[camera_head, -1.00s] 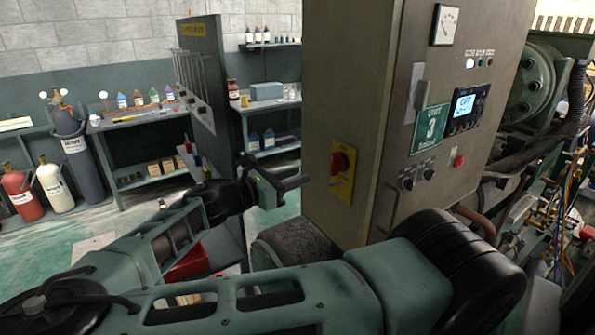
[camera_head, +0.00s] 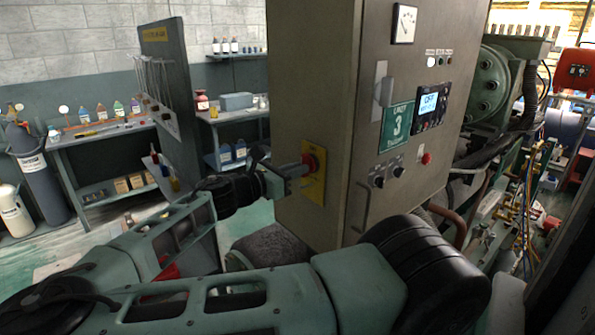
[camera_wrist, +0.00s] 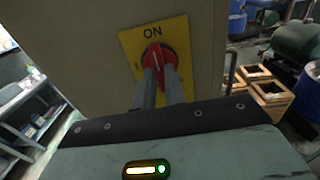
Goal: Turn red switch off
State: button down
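The red switch (camera_wrist: 158,57) is a red rotary knob on a yellow plate (camera_wrist: 133,44) on the side of the control cabinet. The plate reads "ON" above the knob in the wrist view. In the head view the red switch (camera_head: 313,162) shows on the cabinet's left face. My gripper (camera_head: 300,168) is at the switch, its fingers pointing straight at it. In the wrist view the two fingers (camera_wrist: 160,80) reach the knob's lower part, one on each side of its raised handle. A narrow gap shows between them. Whether they press on the handle is hard to tell.
Pipes and wires crowd the right. A dark panel (camera_head: 170,85) and shelves with bottles stand left. Wooden crates (camera_wrist: 268,92) show in the wrist view.

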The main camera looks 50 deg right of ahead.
jog(key=shift+r+p, duration=0.2)
jog(key=shift+p, duration=0.35)
jog(key=shift+n+p, duration=1.3)
jog(key=shift+p, duration=0.35)
jog(key=shift+w+n+p, duration=0.1)
jog(key=shift+n+p, duration=0.8)
jog(key=shift+p, duration=0.35)
jog(key=shift+r+n+p, duration=0.1)
jog(key=shift+n+p, duration=0.3)
jog(key=shift+p, duration=0.25)
jog(key=shift+n+p, duration=0.3)
jog(key=shift+p, duration=0.1)
jog(key=shift+n, duration=1.6)
